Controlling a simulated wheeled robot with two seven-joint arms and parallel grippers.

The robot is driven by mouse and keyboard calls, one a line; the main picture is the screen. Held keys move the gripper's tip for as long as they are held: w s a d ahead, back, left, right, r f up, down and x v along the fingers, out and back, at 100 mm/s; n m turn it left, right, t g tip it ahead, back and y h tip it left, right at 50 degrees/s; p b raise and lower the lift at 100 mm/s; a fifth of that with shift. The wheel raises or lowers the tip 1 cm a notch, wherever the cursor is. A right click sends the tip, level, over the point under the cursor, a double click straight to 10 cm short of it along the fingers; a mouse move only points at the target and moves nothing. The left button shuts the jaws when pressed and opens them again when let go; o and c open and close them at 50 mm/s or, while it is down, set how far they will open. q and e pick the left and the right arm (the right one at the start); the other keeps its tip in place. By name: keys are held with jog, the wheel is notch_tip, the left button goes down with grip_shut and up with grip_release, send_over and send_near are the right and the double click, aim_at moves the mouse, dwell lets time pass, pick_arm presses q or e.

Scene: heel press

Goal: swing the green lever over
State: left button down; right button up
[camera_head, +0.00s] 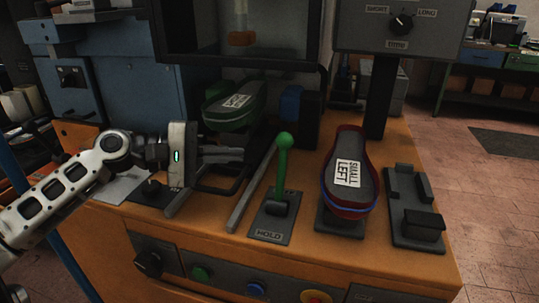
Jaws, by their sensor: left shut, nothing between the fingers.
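The green lever (283,160) stands nearly upright, its round green knob on top, in a dark base plate (271,229) marked HOLD on the orange bench. My left gripper (240,154) reaches in from the left, its dark fingers pointing right toward the lever. It is shut and empty, left of the lever and apart from it in the picture. My right gripper is not in view.
A shoe form labelled SMALL LEFT (349,175) stands right of the lever, with an empty dark holder (416,218) beyond it. A green shoe form (233,106) sits behind my gripper. A control box (400,28) is above; buttons line the bench front.

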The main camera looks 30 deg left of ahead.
aim_at(282, 169)
pick_arm(q)
jog(key=x, duration=0.8)
jog(key=shift+p, duration=0.4)
